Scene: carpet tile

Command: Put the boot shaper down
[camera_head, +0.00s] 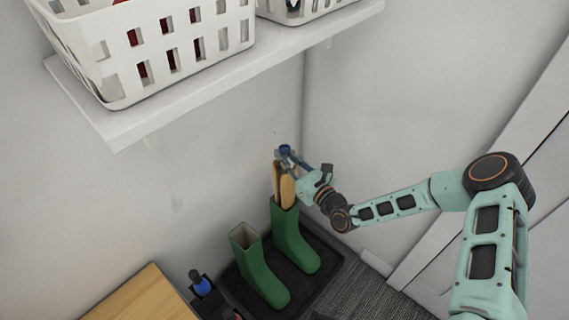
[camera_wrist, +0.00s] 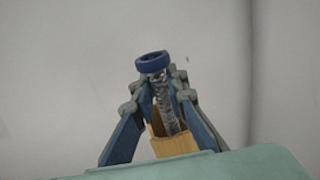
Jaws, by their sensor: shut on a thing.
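The boot shaper has tan wooden halves (camera_head: 287,188), a threaded metal rod and a blue ring-shaped knob (camera_wrist: 152,62). My gripper (camera_head: 289,158) is shut on its upper part near the knob, with a finger on each side of the rod in the wrist view. The shaper stands upright at the mouth of the right green boot (camera_head: 294,240). Its lower end is hidden by the boot shaft, so how deep it sits cannot be told. The left green boot (camera_head: 258,270) is upright with an open, empty-looking top.
Both boots stand on a dark tray (camera_head: 328,262) in the wall corner. A white shelf (camera_head: 215,72) with white baskets (camera_head: 150,50) hangs above. A wooden surface (camera_head: 145,298) and a dark holder with a blue-topped item (camera_head: 201,285) are at lower left. Grey carpet (camera_head: 372,295) lies at right.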

